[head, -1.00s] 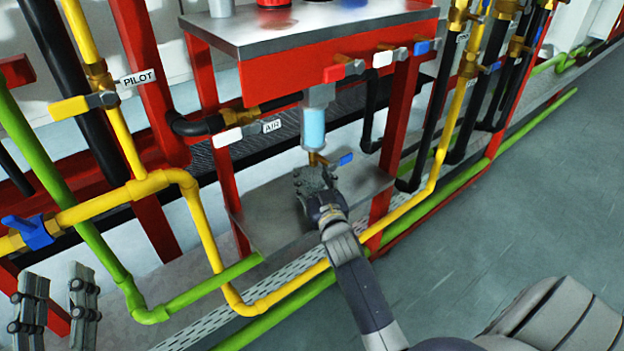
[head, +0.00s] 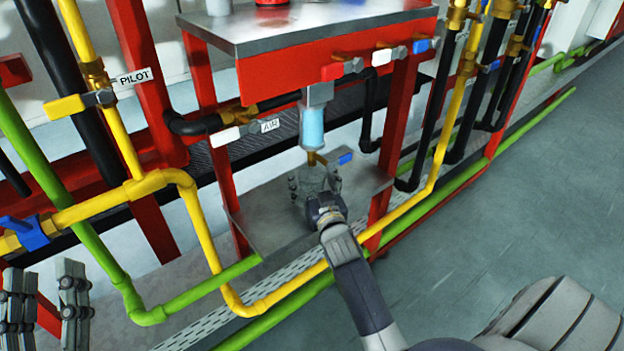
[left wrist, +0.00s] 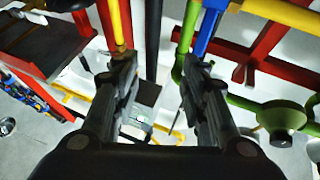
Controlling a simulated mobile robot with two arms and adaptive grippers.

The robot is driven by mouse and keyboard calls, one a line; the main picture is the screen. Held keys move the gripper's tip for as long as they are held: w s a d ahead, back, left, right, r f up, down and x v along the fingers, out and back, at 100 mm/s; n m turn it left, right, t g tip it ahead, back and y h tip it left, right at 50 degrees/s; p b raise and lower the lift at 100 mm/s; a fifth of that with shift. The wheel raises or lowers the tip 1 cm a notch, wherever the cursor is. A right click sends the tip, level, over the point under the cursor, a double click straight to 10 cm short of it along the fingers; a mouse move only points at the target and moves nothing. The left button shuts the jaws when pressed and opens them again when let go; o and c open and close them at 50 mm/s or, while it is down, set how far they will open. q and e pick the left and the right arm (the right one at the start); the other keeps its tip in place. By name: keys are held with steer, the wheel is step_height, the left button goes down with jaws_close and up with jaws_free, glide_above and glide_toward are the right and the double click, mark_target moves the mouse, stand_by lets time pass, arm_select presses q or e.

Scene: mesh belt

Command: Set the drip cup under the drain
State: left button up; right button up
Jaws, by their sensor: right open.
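The drain is a brass outlet (head: 312,158) with a blue-handled valve (head: 345,158), below a light blue filter bowl (head: 312,128). A clear, see-through cup (head: 313,180) shows faintly on the grey lower shelf (head: 270,222), under the outlet. My right gripper (head: 315,183) is open, with one finger on each side of the cup; its wrist hides the cup's lower front. Whether the fingers touch the cup I cannot tell. My left gripper (head: 45,300) is open and empty at the lower left, away from the shelf. It also shows open in the left wrist view (left wrist: 162,85).
Yellow pipes (head: 190,215) and green pipes (head: 205,287) run in front of the shelf. Red posts (head: 380,200) stand at the shelf's sides. The AIR valve (head: 235,134) hangs left of the filter bowl. The floor on the right (head: 520,180) is clear.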

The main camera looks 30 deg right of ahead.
mark_target(316, 186)
steer(key=shift+r, duration=0.2)
steer(key=p+v, duration=0.2)
steer(key=v, duration=0.4)
steer(key=shift+s, duration=0.15)
arm_select(q)
step_height(316, 186, down, 13)
steer(key=a+g+y, duration=0.1)
steer(key=g+y, duration=0.1)
steer(key=g, duration=0.5)
steer(key=shift+w+a+y+p, duration=0.3)
steer(key=shift+w+a+p, duration=0.05)
steer(key=shift+w+p, duration=0.05)
arm_select(e)
steer(key=s+a+r+n+y, duration=0.2)
steer(key=s+a+y, duration=0.1)
steer(key=a, duration=0.4)
steer(key=s+a+r+n+g+y, duration=0.1)
steer(key=s+a+r+n+y, duration=0.1)
steer(key=a, duration=0.5)
steer(key=s+a+r+n+g+y, duration=0.1)
steer(key=s+a+r+n+y, duration=0.1)
steer(key=s+a+y, duration=0.2)
steer(key=s+a, duration=0.2)
steer(key=a, duration=0.1)
steer(key=shift+a, duration=0.25)
steer(key=shift+r, duration=0.1)
